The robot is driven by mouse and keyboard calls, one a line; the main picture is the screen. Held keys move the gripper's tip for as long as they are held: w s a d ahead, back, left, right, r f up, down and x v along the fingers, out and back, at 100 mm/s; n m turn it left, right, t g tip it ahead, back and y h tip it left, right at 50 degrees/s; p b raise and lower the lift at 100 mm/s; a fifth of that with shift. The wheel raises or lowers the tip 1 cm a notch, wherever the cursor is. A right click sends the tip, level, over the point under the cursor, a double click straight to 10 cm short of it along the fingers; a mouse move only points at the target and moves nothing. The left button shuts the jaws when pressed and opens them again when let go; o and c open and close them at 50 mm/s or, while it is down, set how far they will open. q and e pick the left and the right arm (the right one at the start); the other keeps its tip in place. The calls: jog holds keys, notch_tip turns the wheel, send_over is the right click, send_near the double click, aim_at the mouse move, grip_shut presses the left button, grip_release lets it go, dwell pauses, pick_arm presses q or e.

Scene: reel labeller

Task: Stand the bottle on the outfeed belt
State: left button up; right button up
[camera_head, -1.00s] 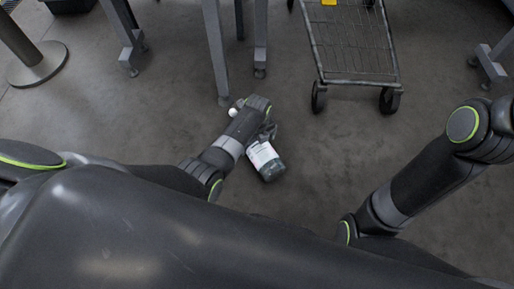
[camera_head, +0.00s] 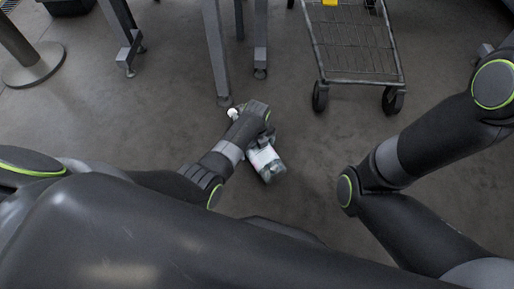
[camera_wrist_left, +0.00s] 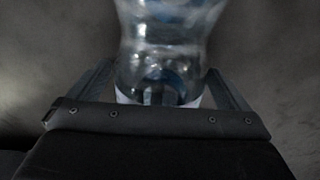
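The bottle (camera_head: 264,160) is clear with a white label and shows tilted below the middle of the head view. A white cap-like end (camera_head: 233,113) shows on the other side of my gripper. My left gripper (camera_head: 268,138) is at the bottle, its fingers partly hidden by the wrist. In the left wrist view the clear bottle (camera_wrist_left: 162,45) stands between the two fingers (camera_wrist_left: 162,92), which are close against its sides; the gripper looks shut on it. My right arm shows at the right, but its gripper is out of frame. The outfeed belt is not in view.
A wire cart (camera_head: 355,45) on black wheels stands at the upper right. Grey metal legs (camera_head: 216,50) stand on the floor just beyond my left gripper. A round post base (camera_head: 33,65) is at the upper left. Bare grey floor (camera_head: 310,135) lies between my arms.

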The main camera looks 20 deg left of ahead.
pick_arm(q)
jog(key=c, duration=1.9)
jog(key=shift+w+r, duration=0.1)
jog(key=shift+r, duration=0.1)
